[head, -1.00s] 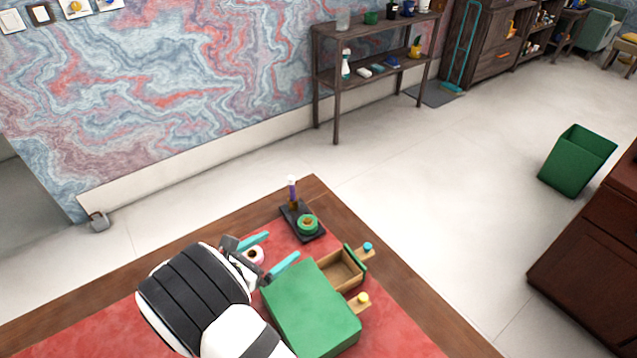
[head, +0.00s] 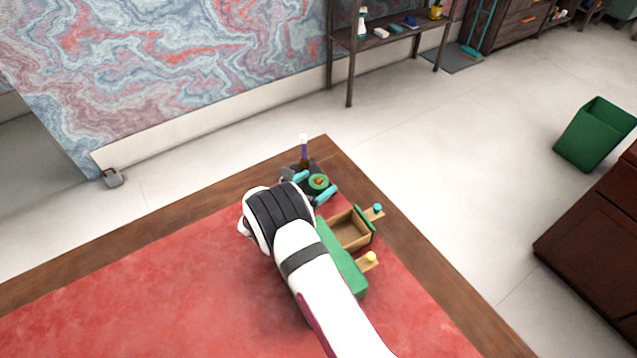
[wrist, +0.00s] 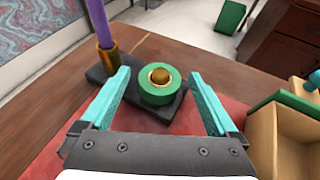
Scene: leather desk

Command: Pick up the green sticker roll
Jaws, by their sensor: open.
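The green sticker roll (wrist: 161,84) sits on a dark tray (wrist: 166,113) and has a brownish-gold knob in its centre. It also shows in the head view (head: 319,182). My gripper (wrist: 160,79) is open, with its two teal fingers on either side of the roll in the wrist view. Nothing is between the fingertips except the roll beyond them, and I cannot tell whether they are level with it. In the head view my gripper (head: 314,188) is close to the roll at the desk's far corner.
A purple stick (wrist: 99,22) stands upright on the tray, left of the roll. A green box (head: 345,272) with an open wooden drawer (head: 350,232) is at the right, also in the wrist view. The desk's edge lies just beyond the tray.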

